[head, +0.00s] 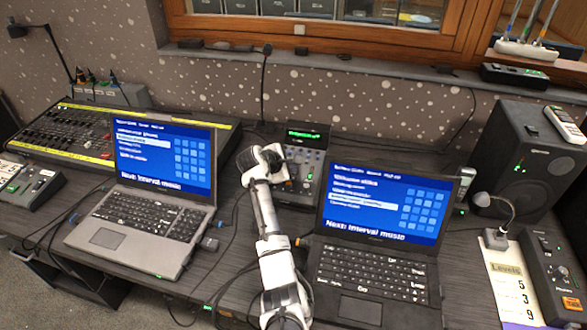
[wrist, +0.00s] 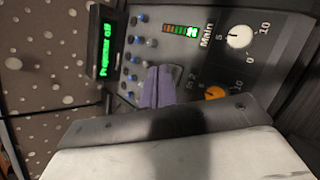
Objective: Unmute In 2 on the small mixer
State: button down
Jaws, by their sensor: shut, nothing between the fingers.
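The small mixer (head: 308,150) stands at the back of the desk between the two laptops, with a lit green display on top. In the wrist view the mixer's grey panel (wrist: 290,25) shows the green display (wrist: 107,45), rows of small blue and pale knobs or buttons, a white knob (wrist: 240,37) by "Main", and an orange knob (wrist: 215,93) beside a partly hidden label that seems to read "In 2". My gripper (wrist: 160,80) is shut and empty, with its fingertips over the panel left of that label. The fingers hide what lies under them; I cannot tell whether they touch it.
A left laptop (head: 150,190) and a right laptop (head: 375,225) flank my arm. A larger mixing desk (head: 75,130) is at the back left. A speaker (head: 530,150) and a gooseneck microphone (head: 497,210) stand at the right. Cables run across the desk.

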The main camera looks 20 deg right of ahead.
jog(key=shift+r, duration=0.1)
jog(key=r+p, duration=0.4)
jog(key=shift+s+a+r+p, duration=0.1)
jog(key=shift+s+r+p, duration=0.1)
jog(key=shift+p, duration=0.1)
jog(key=shift+s+a+r, duration=0.1)
jog(key=shift+r, duration=0.65)
